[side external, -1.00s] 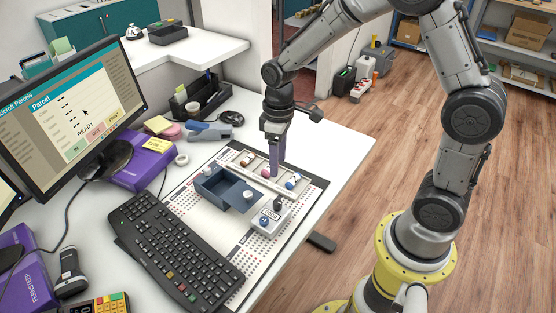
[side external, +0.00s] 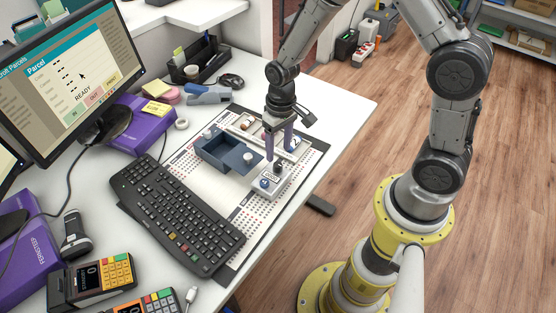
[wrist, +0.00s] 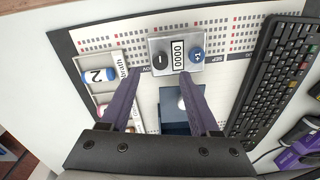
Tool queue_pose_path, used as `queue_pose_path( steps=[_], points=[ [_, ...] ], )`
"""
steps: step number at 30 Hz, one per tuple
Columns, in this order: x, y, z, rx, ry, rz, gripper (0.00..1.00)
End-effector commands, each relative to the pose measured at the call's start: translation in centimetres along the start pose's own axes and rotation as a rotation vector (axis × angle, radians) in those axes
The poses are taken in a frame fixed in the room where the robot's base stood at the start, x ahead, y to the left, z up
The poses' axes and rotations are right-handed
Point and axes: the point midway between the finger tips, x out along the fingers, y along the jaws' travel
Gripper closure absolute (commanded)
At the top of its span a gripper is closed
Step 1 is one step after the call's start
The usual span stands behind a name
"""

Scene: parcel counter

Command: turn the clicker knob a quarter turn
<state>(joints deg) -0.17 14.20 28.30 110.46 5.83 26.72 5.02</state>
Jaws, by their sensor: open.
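The clicker (side external: 270,184) is a small grey box on the printed desk mat. In the wrist view the clicker (wrist: 174,70) shows a black knob (wrist: 161,62), a counter reading 0000 (wrist: 179,56) and a blue +1 button (wrist: 197,54). My gripper (side external: 279,154) points down close above the knob end of the clicker, with its two purple fingers apart and nothing between them. In the wrist view the fingers of my gripper (wrist: 160,82) reach toward the knob, one to each side. Whether they touch it I cannot tell. The side view partly hides the knob.
A dark blue box (side external: 212,154) with a white knob stands left of the clicker. A pale tray (wrist: 88,103) with small labelled bottles lies behind it in the side view. A black keyboard (side external: 176,214) lies at the front left. The counter to the right is clear.

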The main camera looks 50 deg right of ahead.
Motion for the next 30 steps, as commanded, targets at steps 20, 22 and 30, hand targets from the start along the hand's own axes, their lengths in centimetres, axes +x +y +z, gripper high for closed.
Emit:
queue_pose_path(
  steps=[20,22,30],
  points=[
    [5.5,0.0,0.0,-0.001,0.001,0.0,0.38],
    [5.5,0.0,0.0,-0.001,0.001,0.0,0.38],
    [5.4,0.0,0.0,-0.001,0.001,0.0,0.86]
  ],
)
